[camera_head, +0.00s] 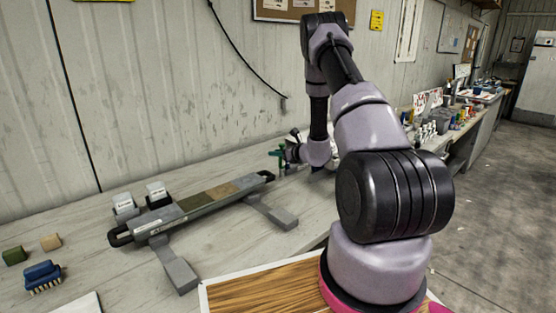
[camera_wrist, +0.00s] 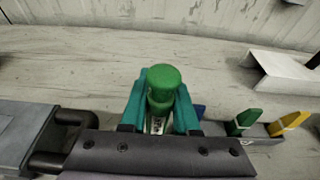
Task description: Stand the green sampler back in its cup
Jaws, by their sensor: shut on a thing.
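The green sampler (camera_wrist: 164,84) shows in the wrist view as a round green cap on a darker body. My gripper (camera_wrist: 160,100), with teal fingers, is shut on it, one finger on each side. In the head view my gripper (camera_head: 280,157) is at the far end of the bench, just past the end of the long rack, with only a little green showing there. The sampler's lower end is hidden behind the gripper, and I cannot tell whether it touches anything. The cup cannot be made out in either view.
A long grey rack (camera_head: 165,217) with a black handle lies along the bench (camera_head: 100,212). A blue brush (camera_head: 42,274) lies at the front left. Green and yellow pieces (camera_wrist: 289,122) stand right of my gripper.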

